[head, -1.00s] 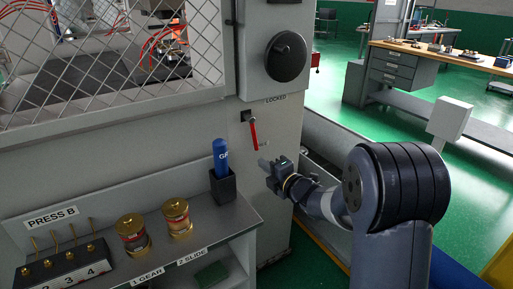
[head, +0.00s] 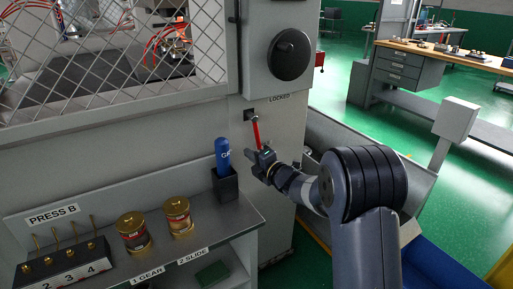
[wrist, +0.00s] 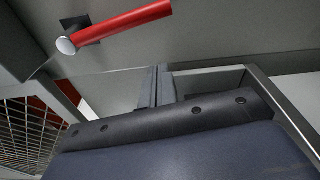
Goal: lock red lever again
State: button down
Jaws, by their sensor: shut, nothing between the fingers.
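The red lever (head: 257,132) hangs from a dark pivot plate on the grey machine panel, below the word LOCKED (head: 279,99). It points down, tilted slightly right. My gripper (head: 260,156) is at the lever's lower end and overlaps it in the head view; whether they touch cannot be told. In the wrist view the lever (wrist: 125,27) crosses the top as a red bar with a pale round end. My shut fingers (wrist: 158,84) stand below it, pressed together and empty, with a gap in the picture between them and the bar.
A round black knob (head: 290,55) sits above the lever. A mesh guard (head: 110,60) is at upper left. A shelf with gold-topped cans (head: 177,216) and a blue bottle in a black holder (head: 224,184) stands to the left of my gripper.

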jog(key=x, duration=0.3)
jog(key=shift+a, duration=0.1)
jog(key=d, duration=0.1)
jog(key=w+d, duration=0.1)
jog(key=shift+w+d+r, duration=0.1)
jog(key=shift+d+r, duration=0.1)
jog(key=shift+d, duration=0.05)
jog(key=shift+w+d+r, duration=0.1)
jog(key=shift+w+d, duration=0.15)
jog(key=shift+d, duration=0.35)
jog(key=shift+d, duration=0.1)
